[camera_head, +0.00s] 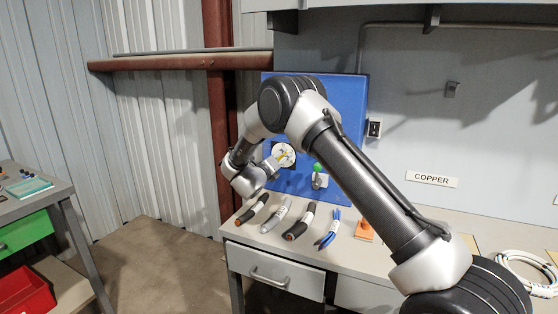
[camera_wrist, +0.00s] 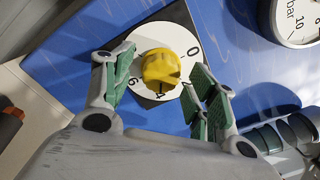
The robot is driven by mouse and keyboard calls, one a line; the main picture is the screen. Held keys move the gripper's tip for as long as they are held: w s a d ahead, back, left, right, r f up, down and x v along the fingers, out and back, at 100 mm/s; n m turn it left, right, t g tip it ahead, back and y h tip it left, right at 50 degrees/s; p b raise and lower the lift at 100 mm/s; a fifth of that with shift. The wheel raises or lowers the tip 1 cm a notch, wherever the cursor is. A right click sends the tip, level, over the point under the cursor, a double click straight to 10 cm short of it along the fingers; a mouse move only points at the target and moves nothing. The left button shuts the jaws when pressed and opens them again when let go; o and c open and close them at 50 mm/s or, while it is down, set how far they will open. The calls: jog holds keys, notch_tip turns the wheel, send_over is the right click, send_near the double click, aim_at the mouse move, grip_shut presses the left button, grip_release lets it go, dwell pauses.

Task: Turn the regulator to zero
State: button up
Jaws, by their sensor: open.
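The regulator is a yellow knob (camera_wrist: 161,70) on a white round dial (camera_wrist: 150,93) with a black surround, mounted on a blue panel (camera_wrist: 75,45). The figures 0, 4 and 6 show on the dial; which one the knob points at is hard to tell. My gripper (camera_wrist: 160,74) is open, with a green-padded finger on each side of the knob and a gap visible on both sides.
A round gauge marked bar (camera_wrist: 297,18) is at the wrist view's upper right. A COPPER label (camera_head: 432,179) is on the wall.

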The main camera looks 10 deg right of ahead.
jog(key=shift+d, duration=0.1)
jog(key=c, duration=1)
jog(key=shift+c, duration=0.2)
